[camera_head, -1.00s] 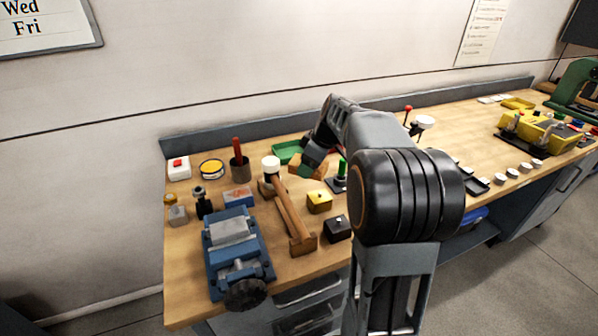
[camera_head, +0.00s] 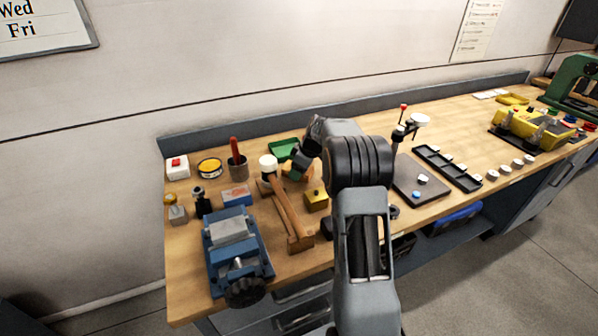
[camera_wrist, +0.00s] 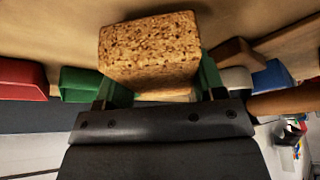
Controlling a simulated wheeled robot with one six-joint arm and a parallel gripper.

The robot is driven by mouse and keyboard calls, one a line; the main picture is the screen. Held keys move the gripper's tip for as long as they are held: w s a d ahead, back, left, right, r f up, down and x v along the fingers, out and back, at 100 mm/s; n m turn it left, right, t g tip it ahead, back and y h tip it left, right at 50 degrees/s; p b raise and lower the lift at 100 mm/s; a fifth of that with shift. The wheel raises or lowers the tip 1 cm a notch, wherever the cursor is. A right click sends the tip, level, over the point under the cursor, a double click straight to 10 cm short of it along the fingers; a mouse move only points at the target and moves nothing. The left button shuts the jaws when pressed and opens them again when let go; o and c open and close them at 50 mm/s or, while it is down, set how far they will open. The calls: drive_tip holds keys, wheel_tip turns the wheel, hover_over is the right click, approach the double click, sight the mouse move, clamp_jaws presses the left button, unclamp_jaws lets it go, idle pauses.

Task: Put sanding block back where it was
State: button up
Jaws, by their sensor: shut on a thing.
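The sanding block, a speckled brown cork-like block (camera_wrist: 150,50), fills the upper middle of the wrist view. My gripper (camera_wrist: 157,82) is shut on it, with a green finger on either side. In the head view my gripper (camera_head: 300,160) is over the left part of the bench, just right of the white-headed mallet (camera_head: 269,166) and in front of the green tray (camera_head: 284,147). My arm and gripper hide most of the block there. I cannot tell whether its underside touches the bench.
A yellow block (camera_head: 316,199) lies in front of my gripper. A dark plate (camera_head: 421,178) and a long black tray (camera_head: 447,167) lie to the right.

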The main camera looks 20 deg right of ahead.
drive_tip(key=shift+f, duration=0.65)
